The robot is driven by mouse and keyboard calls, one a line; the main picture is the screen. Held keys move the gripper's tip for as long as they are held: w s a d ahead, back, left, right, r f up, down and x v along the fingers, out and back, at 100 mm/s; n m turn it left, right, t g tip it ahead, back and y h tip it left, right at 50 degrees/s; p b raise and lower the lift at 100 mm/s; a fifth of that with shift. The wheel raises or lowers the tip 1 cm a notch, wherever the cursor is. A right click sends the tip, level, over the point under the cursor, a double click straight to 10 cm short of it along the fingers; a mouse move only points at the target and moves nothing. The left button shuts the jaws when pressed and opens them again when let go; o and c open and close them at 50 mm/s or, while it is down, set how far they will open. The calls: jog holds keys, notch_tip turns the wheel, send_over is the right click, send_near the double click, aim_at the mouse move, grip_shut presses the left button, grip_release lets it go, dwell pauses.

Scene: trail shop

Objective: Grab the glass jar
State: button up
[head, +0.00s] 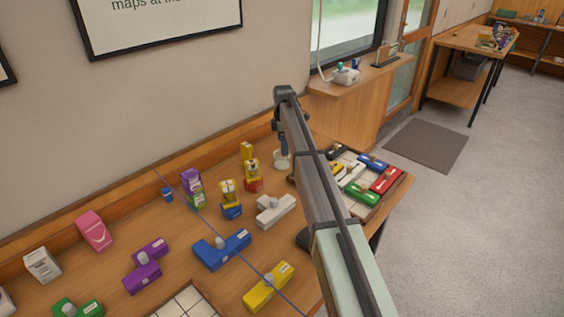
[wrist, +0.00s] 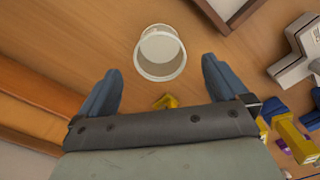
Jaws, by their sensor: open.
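The glass jar (head: 281,162) stands on the wooden table near the wall, partly hidden by my arm in the head view. In the wrist view the glass jar (wrist: 160,55) is a pale, clear round vessel seen from above. My gripper (wrist: 161,70) is open, with its two blue-grey fingers spread to either side of the jar's line and nothing held between them. In the head view my gripper (head: 283,140) hangs down just over the jar. I cannot tell how much height is between the fingertips and the jar.
Yellow and red blocks (head: 252,176) stand left of the jar, with a white piece (head: 275,209) nearer the front. A tray (head: 364,213) of coloured pieces lies to the right. The wall ledge (head: 230,140) runs close behind the jar.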

aim_at(282, 159)
jog(key=shift+a+f, duration=0.15)
jog(key=shift+f, duration=1.75)
jog(key=shift+a+f, duration=0.15)
jog(key=shift+f, duration=1.7)
jog(key=c, duration=1.2)
jog(key=shift+o, duration=0.2)
jog(key=shift+r, duration=0.15)
